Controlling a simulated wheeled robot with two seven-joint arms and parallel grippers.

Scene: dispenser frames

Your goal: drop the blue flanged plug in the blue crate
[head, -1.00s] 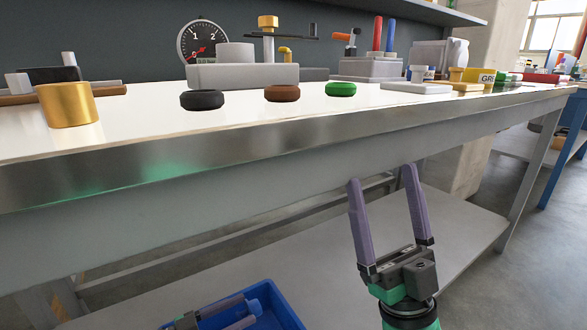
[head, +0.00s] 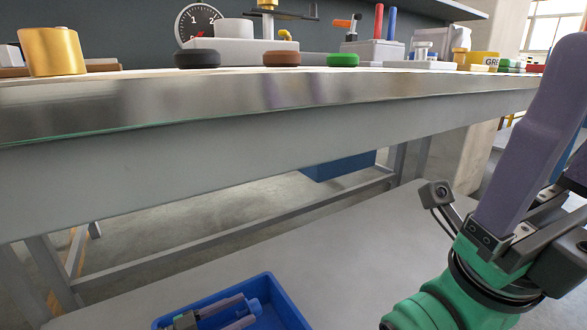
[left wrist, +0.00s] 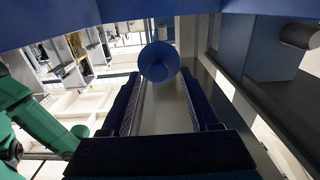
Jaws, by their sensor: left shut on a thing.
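The blue crate (head: 298,312) stands at the bottom of the head view, below the bench. My left gripper (head: 247,309) shows within the crate's outline, its purple fingers shut on the blue flanged plug (head: 254,305). In the left wrist view the round blue plug (left wrist: 160,62) sits between the two fingertips, and a blue band crosses the top. I cannot tell how high the plug is above the crate floor. My right gripper (head: 560,120) is at the right edge, large and close, with a gap between its fingers. Its fingertips are partly cut off.
The bench (head: 250,130) spans the view, with black (head: 197,58), brown (head: 281,58) and green (head: 342,59) rings near its edge. A gold cylinder (head: 54,52) stands at left. Another blue box (head: 338,166) is behind, under the bench. The grey shelf (head: 345,245) is clear.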

